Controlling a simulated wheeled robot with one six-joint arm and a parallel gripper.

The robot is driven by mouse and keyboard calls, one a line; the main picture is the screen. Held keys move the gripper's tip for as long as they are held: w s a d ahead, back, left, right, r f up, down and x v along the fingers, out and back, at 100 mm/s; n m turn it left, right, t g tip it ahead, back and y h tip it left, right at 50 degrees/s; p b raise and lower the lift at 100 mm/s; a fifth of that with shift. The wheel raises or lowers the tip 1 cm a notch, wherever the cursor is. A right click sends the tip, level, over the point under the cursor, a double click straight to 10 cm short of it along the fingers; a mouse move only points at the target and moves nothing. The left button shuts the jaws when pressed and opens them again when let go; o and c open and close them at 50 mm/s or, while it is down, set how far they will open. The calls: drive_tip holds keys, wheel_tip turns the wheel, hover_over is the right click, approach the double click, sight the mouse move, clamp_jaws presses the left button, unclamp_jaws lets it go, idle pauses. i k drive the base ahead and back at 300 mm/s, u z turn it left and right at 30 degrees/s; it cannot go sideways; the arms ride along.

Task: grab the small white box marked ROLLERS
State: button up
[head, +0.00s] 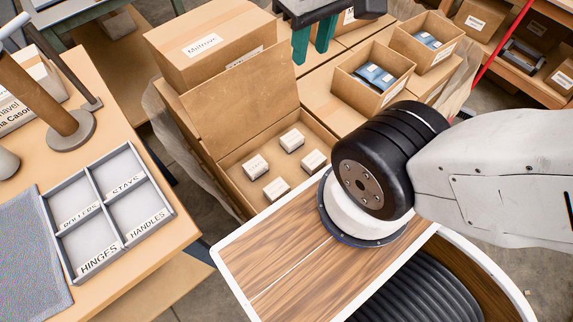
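Several small white boxes stand apart on the floor of an open cardboard carton (232,190). One is at the left (256,167), one at the back (292,140), one at the right (314,161) and one at the front (276,189). Each has a label on top, too small to read, so I cannot tell which is marked ROLLERS. My gripper (312,52) is at the top edge, beyond the open carton, pointing down. Its two green fingers are apart with nothing visible between them. Its upper part is cut off by the frame.
A grey four-compartment tray (128,243), labelled ROLLERS, STAYS, HINGES and HANDLES, lies empty on the left table (190,222). The carton's raised flap (240,105) and a closed carton (190,45) stand behind the boxes. Open cartons with blue packs (372,75) are at right.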

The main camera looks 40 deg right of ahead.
sight(275, 191)
drive_tip(key=z, duration=0.05)
drive_tip(key=k, duration=0.9)
drive_tip(key=u, duration=0.6)
drive_tip(key=i, duration=0.65)
drive_tip(key=z, duration=0.95)
